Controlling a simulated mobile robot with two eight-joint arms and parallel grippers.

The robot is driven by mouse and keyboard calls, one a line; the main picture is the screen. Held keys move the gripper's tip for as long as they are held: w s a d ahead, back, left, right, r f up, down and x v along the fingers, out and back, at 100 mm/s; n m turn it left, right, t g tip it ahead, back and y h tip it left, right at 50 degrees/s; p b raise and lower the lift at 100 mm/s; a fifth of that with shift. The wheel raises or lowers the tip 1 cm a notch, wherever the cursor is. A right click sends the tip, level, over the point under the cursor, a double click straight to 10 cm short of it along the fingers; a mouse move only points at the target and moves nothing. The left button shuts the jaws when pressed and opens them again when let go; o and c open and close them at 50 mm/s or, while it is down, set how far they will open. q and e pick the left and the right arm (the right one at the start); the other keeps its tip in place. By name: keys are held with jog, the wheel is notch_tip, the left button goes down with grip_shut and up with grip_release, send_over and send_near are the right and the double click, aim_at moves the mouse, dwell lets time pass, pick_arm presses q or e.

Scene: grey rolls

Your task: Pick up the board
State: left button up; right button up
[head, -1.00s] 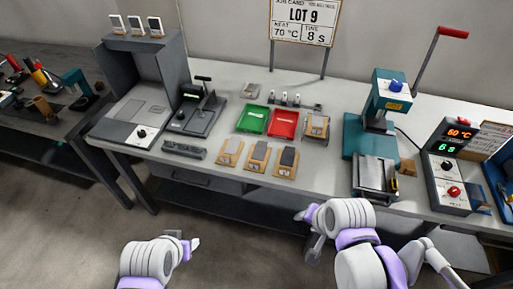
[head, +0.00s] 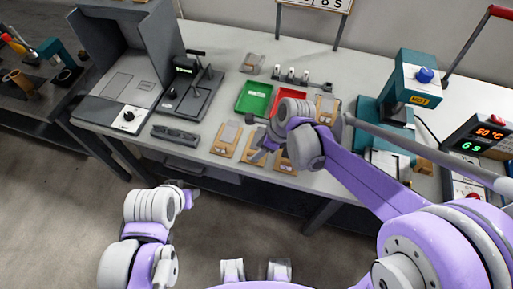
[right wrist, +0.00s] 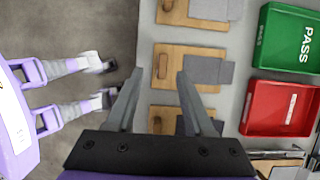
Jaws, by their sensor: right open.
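Three wooden boards lie in a row along the front of the table, each with a grey piece on it: a left one (head: 227,139), a middle one (head: 253,152) and a right one (head: 285,165). Another board (head: 326,107) lies beside the red tray. My right gripper (head: 264,153) is over the row and hides part of the middle and right boards. In the right wrist view its jaws (right wrist: 155,95) are open and empty, with a board (right wrist: 172,66) just beyond the fingertips. My left gripper (head: 186,194) hangs in front of the table; its fingers are unclear.
A green tray (head: 254,97) marked PASS and a red tray (right wrist: 282,108) lie behind the row. A dark grey bar (head: 175,136) lies left of it. A grey device (head: 190,95) stands further left, a teal press (head: 410,85) at the right. The front table edge is close to the boards.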

aim_at(252, 154)
jog(key=x, duration=0.5)
jog(key=shift+w+a+f, duration=0.15)
jog(key=shift+w+f, duration=0.15)
jog(key=shift+f, duration=0.05)
grip_shut()
